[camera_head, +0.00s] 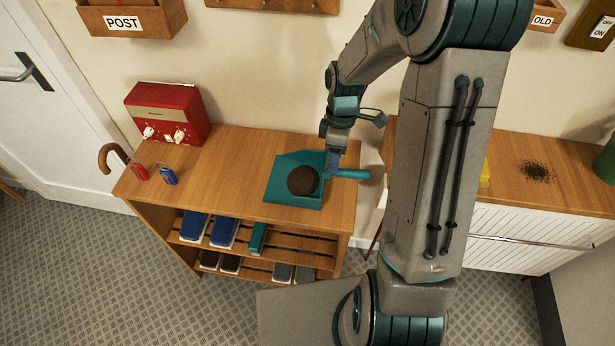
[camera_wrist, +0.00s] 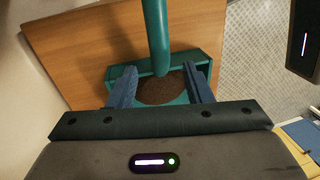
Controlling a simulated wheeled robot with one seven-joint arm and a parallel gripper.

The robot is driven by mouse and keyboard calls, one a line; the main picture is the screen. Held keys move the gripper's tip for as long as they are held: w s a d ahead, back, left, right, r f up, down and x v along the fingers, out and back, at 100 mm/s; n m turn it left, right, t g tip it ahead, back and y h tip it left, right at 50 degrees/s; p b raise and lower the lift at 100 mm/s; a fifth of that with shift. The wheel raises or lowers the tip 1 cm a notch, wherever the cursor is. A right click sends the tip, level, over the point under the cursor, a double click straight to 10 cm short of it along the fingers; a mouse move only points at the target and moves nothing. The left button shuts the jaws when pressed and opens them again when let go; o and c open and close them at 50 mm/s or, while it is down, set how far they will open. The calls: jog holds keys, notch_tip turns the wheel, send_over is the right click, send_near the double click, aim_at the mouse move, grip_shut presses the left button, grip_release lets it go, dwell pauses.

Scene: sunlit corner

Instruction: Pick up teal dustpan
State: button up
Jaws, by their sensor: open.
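The teal dustpan (camera_head: 285,167) lies on top of the wooden shoe bench, with a round heap of dark brown dirt (camera_head: 303,180) in its pan. Its handle (camera_head: 350,173) points right, toward the bench's right edge. My gripper (camera_head: 333,170) is above the handle end of the pan, pointing down. In the wrist view my gripper (camera_wrist: 162,84) has its two blue fingers spread apart, one on each side of the teal handle (camera_wrist: 156,38). The dirt and the pan's rim (camera_wrist: 205,65) show between and beyond the fingers. Whether the fingers touch the handle cannot be told.
On the bench (camera_head: 235,145) stand a red box with white knobs (camera_head: 165,112), a red can (camera_head: 139,171) and a blue can (camera_head: 168,174). Shoes sit on the shelves below. A white-fronted cabinet (camera_head: 515,205) stands to the right, with dark crumbs (camera_head: 536,171) on top.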

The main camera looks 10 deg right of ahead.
aim_at(319, 175)
jog(key=shift+s+f+p, duration=0.2)
jog(key=shift+f, duration=0.7)
jog(key=shift+s+f+p, duration=0.15)
jog(key=shift+f+p, duration=0.05)
jog(key=shift+f, duration=0.7)
jog(key=shift+s+f+p, duration=0.2)
jog(key=shift+f, duration=0.7)
grip_shut()
